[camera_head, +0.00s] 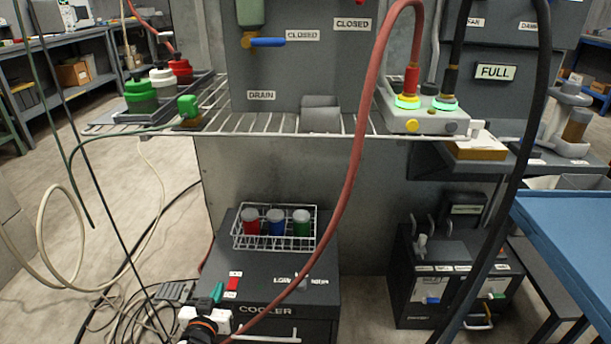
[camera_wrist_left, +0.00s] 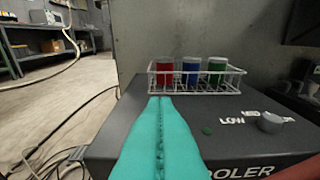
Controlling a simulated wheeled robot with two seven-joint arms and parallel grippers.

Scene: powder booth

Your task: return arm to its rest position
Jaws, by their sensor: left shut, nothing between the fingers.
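My left gripper (camera_head: 218,293) shows at the bottom of the head view, low in front of the cooler. Its teal fingers are closed together with nothing between them. In the left wrist view the fingers (camera_wrist_left: 160,102) point forward over the cooler's dark top, toward a white wire rack. My right gripper is in neither view.
The cooler (camera_head: 318,319) carries a wire rack (camera_head: 236,243) with red, blue and green capped jars. A wire shelf (camera_head: 345,133) spans above. A red hose (camera_head: 352,165) and a black hose (camera_head: 515,190) hang in front. Loose cables lie on the floor at left.

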